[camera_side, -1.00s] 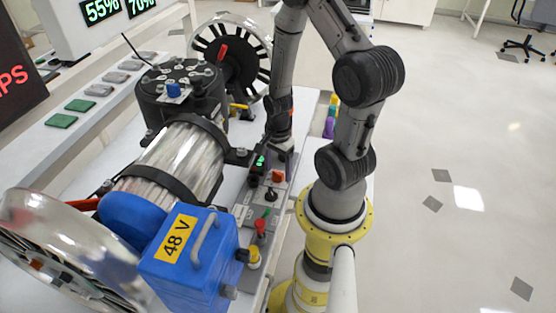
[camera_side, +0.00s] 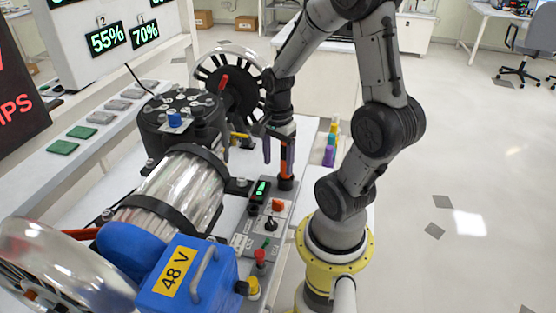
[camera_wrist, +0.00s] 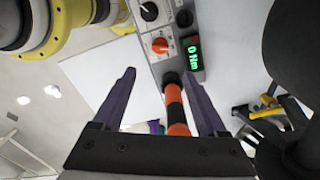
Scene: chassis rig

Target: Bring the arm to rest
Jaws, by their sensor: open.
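My arm reaches over the bench, and my gripper (camera_side: 279,158) points down above the control panel. Its two dark purple fingers are spread apart. In the wrist view my gripper (camera_wrist: 160,78) is open, with an orange-and-black striped handle (camera_wrist: 176,108) showing between the fingers with gaps on both sides. In the side view the striped handle (camera_side: 286,172) stands upright on the panel, partly behind a finger. I cannot tell how far the fingertips reach down beside it.
The control panel (camera_side: 247,222) carries knobs and a green display (camera_wrist: 193,48) reading 0 Nm. A blue 48 V box (camera_side: 190,275), a silver motor (camera_side: 175,190) and a wheel (camera_side: 238,85) are to the left. Open floor lies to the right.

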